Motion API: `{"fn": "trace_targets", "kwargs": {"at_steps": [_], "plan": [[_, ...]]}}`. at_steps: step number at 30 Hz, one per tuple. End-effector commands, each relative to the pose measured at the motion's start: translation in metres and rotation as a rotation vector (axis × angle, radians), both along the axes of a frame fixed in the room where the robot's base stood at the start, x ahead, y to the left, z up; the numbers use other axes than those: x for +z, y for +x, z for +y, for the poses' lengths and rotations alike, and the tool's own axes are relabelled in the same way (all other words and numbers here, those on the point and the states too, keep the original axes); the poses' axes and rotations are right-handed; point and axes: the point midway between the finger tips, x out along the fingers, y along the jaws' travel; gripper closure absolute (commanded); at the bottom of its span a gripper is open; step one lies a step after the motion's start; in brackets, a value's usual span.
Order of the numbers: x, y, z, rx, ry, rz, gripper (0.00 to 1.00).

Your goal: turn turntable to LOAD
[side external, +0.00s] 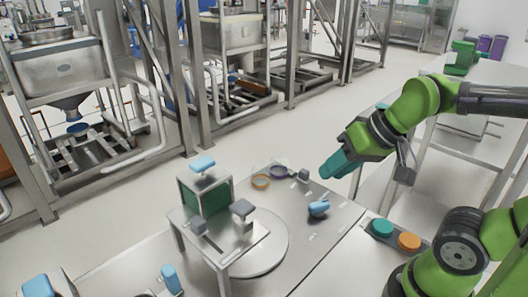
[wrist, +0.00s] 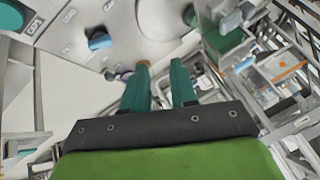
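The turntable (side external: 272,250) is a pale round disc set in the grey table top, partly hidden under a metal stand. In the wrist view the disc (wrist: 160,22) shows at the top. The knob also shows in the wrist view (wrist: 99,40), left of my fingers. My gripper (side external: 328,172) has teal fingers and hangs above the table's far right edge, apart from the knob. In the wrist view its fingers (wrist: 160,64) are apart with nothing between them.
The metal stand (side external: 183,210) with a green panel and blue-topped handle rises over the disc. An orange ring (side external: 261,181) and a purple ring (side external: 280,171) lie behind the knob.

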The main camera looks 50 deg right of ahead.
Motion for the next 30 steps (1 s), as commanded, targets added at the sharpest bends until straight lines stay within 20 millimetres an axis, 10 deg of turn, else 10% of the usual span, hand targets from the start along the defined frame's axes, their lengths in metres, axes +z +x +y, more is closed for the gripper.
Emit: {"fn": "trace_targets", "kwargs": {"at_steps": [12, 22, 30], "plan": [[-0.035, 0.090, -0.067, -0.073, 0.000, 0.438, 0.11], [-0.075, 0.142, -0.138, -0.072, -0.051, 0.835, 0.11], [-0.055, 0.154, -0.143, -0.019, -0.021, 0.937, 0.11]]}}
